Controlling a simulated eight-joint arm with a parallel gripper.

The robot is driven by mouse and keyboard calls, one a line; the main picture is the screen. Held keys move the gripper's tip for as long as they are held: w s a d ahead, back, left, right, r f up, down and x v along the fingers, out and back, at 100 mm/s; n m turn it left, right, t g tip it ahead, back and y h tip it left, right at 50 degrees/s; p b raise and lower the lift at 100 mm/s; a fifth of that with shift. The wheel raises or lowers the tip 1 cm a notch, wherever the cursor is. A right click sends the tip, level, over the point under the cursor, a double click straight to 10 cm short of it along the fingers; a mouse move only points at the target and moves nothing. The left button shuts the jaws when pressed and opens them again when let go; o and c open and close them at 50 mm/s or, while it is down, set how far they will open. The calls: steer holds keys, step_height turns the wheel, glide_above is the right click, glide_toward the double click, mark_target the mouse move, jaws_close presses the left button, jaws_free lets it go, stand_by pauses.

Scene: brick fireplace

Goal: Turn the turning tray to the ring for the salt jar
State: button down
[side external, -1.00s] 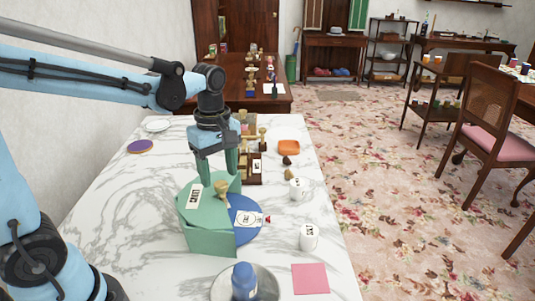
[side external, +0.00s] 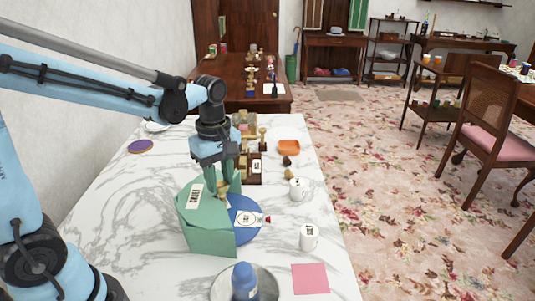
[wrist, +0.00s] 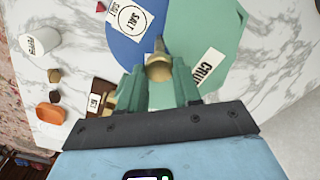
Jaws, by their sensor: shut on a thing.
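The turning tray is a blue disc (side external: 243,232), partly hidden under a green cover (side external: 206,236) with a lettered label. A white ring label reading SALT (wrist: 131,20) shows on the blue part in the wrist view. A brass-coloured knob (side external: 222,192) stands at the edge of the cover; it also shows in the wrist view (wrist: 158,68). My gripper (side external: 225,185) is shut on the knob, fingers pointing down. A white jar (side external: 309,238) with a dark label, apparently the salt jar, stands apart at the tray's right.
Another white jar (side external: 297,190) stands farther back. A blue bottle (side external: 244,282) on a round dish and a pink square (side external: 310,279) are in front. An orange dish (side external: 288,148) and a wooden rack (side external: 255,170) are behind. Bare marble lies left of the cover.

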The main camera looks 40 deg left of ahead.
steer(key=shift+n, duration=0.8)
steer(key=c, duration=0.8)
jaws_free()
steer(key=shift+r, duration=0.1)
step_height(320, 180, up, 12)
steer(key=shift+f, duration=0.1)
steer(key=shift+s, duration=0.1)
